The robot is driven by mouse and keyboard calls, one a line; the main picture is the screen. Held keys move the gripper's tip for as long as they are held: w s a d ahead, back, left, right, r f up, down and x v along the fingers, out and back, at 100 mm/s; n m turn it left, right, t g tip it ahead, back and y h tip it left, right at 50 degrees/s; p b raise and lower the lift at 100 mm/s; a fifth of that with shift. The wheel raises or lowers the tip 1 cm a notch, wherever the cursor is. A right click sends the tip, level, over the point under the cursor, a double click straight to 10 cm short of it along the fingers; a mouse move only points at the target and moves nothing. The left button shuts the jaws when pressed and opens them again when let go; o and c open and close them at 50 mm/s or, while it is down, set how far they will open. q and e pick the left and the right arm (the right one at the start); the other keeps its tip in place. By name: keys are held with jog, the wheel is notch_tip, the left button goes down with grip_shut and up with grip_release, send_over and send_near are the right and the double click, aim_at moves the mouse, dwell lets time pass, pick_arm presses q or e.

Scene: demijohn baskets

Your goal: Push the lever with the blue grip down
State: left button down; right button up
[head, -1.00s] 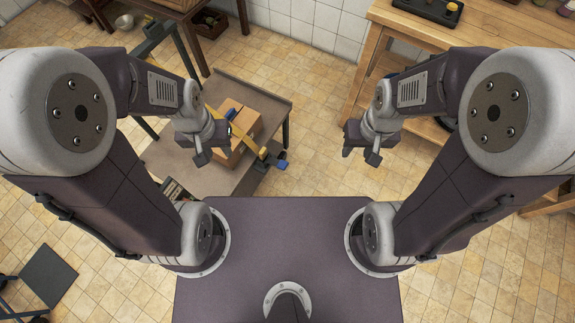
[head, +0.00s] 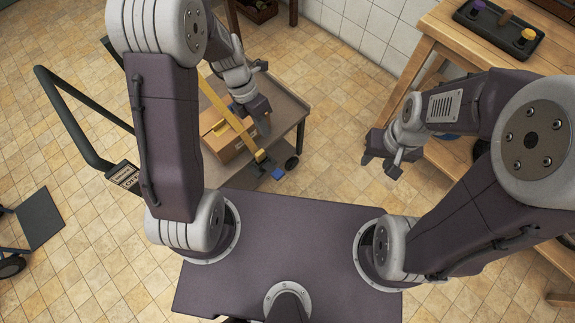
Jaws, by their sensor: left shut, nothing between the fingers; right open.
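A yellow bar (head: 226,112) lies slantwise over a cardboard box on the low cart. At its near end, at the cart's edge, is a blue grip (head: 278,173). My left gripper (head: 261,122) is shut and empty, pointing down over the cart, above and left of the blue grip in the picture. A gap shows between its tip and the grip; its height above the cart is unclear. My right gripper (head: 383,158) is open and empty over the floor, right of the cart. My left arm hides the far left part of the cart.
The cardboard box (head: 224,150) sits on the cart (head: 290,107), which has a dark tubular handle (head: 72,118). A wooden table (head: 425,45) at right bears a dark tray (head: 475,22) with purple and yellow knobs. Open tiled floor lies between cart and table.

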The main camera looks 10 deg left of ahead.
aim_at(277, 174)
pick_arm(q)
jog(key=shift+g, duration=0.3)
jog(key=b+x, duration=0.2)
jog(key=x, duration=0.4)
jog(key=a+b+x, duration=0.1)
jog(key=b+x, duration=0.2)
jog(key=x, duration=0.3)
jog(key=a+b+x, duration=0.1)
jog(key=b+x, duration=0.1)
jog(key=x, duration=0.5)
jog(key=shift+s+f+b, duration=0.15)
jog(key=shift+f+b, duration=0.15)
jog(key=shift+f, duration=0.05)
pick_arm(e)
notch_tip(277, 174, down, 9)
jog(key=shift+a, duration=0.1)
